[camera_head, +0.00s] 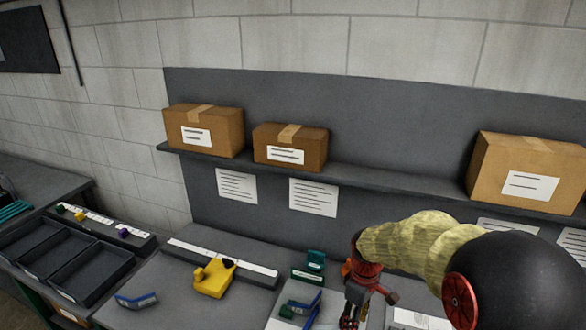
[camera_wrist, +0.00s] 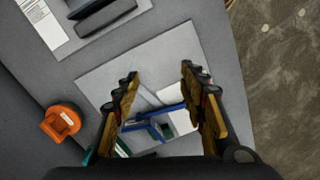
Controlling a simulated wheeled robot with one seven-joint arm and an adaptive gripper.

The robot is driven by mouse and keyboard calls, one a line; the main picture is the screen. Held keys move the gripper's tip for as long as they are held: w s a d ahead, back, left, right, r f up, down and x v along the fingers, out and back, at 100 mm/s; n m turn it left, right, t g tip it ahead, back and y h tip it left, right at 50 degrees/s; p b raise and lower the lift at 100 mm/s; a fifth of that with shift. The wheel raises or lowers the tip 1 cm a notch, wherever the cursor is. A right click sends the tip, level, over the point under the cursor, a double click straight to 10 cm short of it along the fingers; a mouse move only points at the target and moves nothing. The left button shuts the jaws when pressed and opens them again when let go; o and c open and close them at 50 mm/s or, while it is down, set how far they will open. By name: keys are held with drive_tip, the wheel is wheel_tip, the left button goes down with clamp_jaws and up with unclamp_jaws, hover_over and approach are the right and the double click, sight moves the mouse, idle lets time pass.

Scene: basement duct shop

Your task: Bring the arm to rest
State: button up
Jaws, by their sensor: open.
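My gripper (camera_head: 353,318) hangs at the end of my arm over the front part of the grey workbench in the head view. In the wrist view my gripper (camera_wrist: 160,92) points down, its two fingers spread apart with nothing held between them. Below and between the fingers, a blue bracket-like part (camera_wrist: 150,128) lies on a light grey mat (camera_wrist: 95,82). The blue part also shows in the head view (camera_head: 303,306), left of the gripper. The height between fingertips and bench is hard to judge.
A yellow part (camera_head: 213,279), a blue-grey part (camera_head: 136,300) and a green part (camera_head: 311,264) sit on the bench. An orange part (camera_wrist: 61,122) lies left of the mat. Black trays (camera_head: 85,270) stand at left. A shelf (camera_head: 360,178) with cardboard boxes (camera_head: 203,130) runs behind.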

drive_tip(key=s+r+m+t+b, duration=0.2)
drive_tip(key=s+r+m+t, duration=0.1)
drive_tip(key=s+r, duration=0.4)
drive_tip(key=s+d+r+m+t+b, duration=0.1)
drive_tip(key=s+r+m+t+b, duration=0.2)
drive_tip(key=s, duration=1.1)
drive_tip(key=shift+d+r+m+b, duration=0.3)
drive_tip(key=shift+r+m, duration=1.4)
drive_tip(key=shift+r, duration=1)
